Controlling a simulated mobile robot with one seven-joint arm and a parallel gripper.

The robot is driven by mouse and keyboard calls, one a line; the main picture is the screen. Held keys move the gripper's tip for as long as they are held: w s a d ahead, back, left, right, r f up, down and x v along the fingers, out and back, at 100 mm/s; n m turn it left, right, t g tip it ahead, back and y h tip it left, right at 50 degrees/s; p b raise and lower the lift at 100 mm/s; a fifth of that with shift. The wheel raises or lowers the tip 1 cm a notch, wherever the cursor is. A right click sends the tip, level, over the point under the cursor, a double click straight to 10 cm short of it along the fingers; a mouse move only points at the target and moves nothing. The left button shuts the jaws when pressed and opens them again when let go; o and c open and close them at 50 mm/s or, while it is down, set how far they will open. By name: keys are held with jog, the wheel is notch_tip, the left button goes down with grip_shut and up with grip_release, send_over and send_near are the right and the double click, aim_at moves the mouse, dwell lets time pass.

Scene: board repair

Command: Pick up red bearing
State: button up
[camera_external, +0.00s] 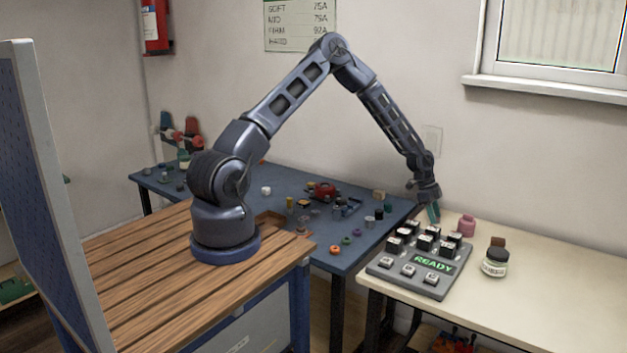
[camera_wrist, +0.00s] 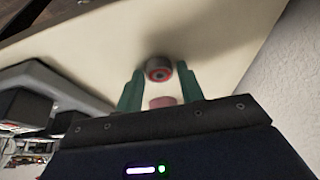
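My gripper (camera_wrist: 160,78) points down over the cream table, and its two green fingers stand apart. I see no clear contact with either finger. A second pinkish-red thing (camera_wrist: 162,102) shows between the fingers, closer to the palm edge; its full shape is hidden. In the external view my gripper (camera_external: 433,213) is behind the grey keypad, and I cannot make out the bearing there.
The grey keypad (camera_external: 385,263) with raised black keys and a READY display stands close to my gripper. The blue table (camera_external: 275,208) holds several small parts. The front right of the cream table is clear.

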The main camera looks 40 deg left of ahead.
jog(key=c, duration=0.6)
